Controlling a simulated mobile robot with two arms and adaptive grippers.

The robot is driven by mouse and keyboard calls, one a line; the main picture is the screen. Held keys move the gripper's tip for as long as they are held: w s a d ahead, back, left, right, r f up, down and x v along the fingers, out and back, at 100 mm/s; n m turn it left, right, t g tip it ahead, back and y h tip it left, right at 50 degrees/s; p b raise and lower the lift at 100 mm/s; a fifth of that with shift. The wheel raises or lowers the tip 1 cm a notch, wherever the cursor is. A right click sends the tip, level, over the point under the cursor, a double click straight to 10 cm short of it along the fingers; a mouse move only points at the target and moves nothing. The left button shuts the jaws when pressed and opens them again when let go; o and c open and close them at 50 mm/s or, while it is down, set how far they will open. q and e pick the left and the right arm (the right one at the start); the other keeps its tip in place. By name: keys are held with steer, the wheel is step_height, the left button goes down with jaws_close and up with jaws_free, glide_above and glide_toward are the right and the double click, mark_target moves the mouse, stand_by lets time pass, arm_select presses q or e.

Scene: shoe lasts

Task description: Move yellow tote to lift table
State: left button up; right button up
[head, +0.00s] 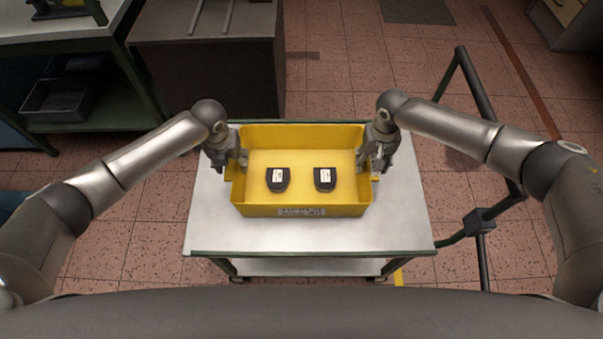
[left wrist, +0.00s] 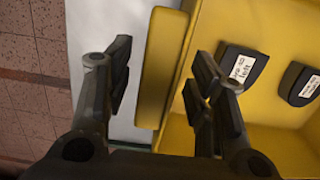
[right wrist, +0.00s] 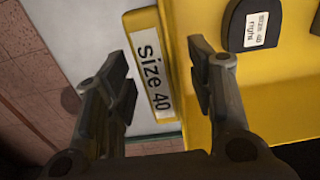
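The yellow tote (head: 302,209) stands upright on a white-topped table (head: 330,237). Two dark shoe lasts with white labels lie inside, one at left (head: 278,181) and one at right (head: 325,180). My left gripper (head: 237,160) is at the tote's left side; in the left wrist view its open fingers (left wrist: 163,88) stand either side of the tote's edge piece (left wrist: 165,62), with a gap. My right gripper (head: 372,160) is at the right side; in the right wrist view its open fingers (right wrist: 163,85) stand either side of an edge piece marked "size 40" (right wrist: 150,65).
A green-framed workbench (head: 60,30) with a dark bin (head: 62,100) on its shelf is at the back left. A grey-topped cabinet (head: 205,25) stands beside it. A dark tubular rail (head: 478,85) is at the right. Tiled floor shows behind the table.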

arm_select(q)
jaws_close()
arm_select(e)
jaws_close()
arm_select(q)
steer(key=shift+r, duration=0.3)
arm_select(e)
steer(key=shift+r, duration=0.25)
